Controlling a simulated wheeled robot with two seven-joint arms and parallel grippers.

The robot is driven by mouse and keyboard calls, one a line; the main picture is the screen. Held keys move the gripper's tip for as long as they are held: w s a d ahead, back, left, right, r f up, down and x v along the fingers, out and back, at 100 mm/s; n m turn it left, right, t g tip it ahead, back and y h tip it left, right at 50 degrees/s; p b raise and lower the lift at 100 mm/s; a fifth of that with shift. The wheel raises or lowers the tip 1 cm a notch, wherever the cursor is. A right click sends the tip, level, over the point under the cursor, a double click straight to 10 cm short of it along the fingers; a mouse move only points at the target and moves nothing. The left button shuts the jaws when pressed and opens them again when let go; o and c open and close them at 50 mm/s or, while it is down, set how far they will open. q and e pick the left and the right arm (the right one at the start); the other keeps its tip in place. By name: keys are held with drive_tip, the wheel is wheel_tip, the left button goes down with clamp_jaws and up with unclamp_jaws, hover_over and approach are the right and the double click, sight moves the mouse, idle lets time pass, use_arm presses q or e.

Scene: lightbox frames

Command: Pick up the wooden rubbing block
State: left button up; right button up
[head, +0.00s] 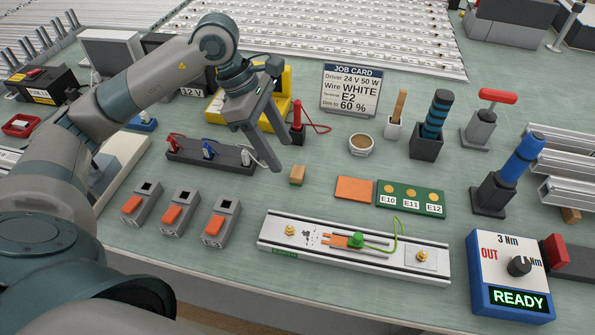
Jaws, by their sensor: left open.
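A small tan wooden block (297,174), which looks like the rubbing block, sits on the green bench mat in the head view, left of a flat orange-brown pad (354,190). My left gripper (280,155) is open, its two fingers pointing down toward the block. The fingertips are just up and left of the block in the picture and apart from it. Nothing shows between the fingers. The gripper partly covers the black holder with coloured clips behind it. My right gripper is not in view.
A black clip holder (210,155) stands left of the block, with orange-switched grey connectors (173,213) in front. A metal rail with a green wire (275,238) lies nearer the front edge. A small bowl (361,145) and job card (350,90) stand behind right.

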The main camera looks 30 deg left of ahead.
sight(297, 171)
use_arm(q)
drive_tip(key=shift+x, duration=1)
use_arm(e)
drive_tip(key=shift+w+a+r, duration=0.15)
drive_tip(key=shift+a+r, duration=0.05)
use_arm(q)
drive_tip(key=shift+w+d+f+p, duration=0.2)
drive_tip(key=shift+d+f+p, duration=0.1)
drive_tip(key=shift+f+p, duration=0.1)
drive_tip(key=shift+w+d+f+p, duration=0.3)
drive_tip(key=shift+d+f+p, duration=0.25)
drive_tip(key=shift+f, duration=0.2)
drive_tip(key=shift+x, duration=0.95)
drive_tip(key=shift+w+f, duration=0.1)
drive_tip(key=shift+f, duration=0.15)
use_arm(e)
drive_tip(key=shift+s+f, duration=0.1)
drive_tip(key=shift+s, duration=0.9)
use_arm(q)
drive_tip(key=shift+c, duration=0.7)
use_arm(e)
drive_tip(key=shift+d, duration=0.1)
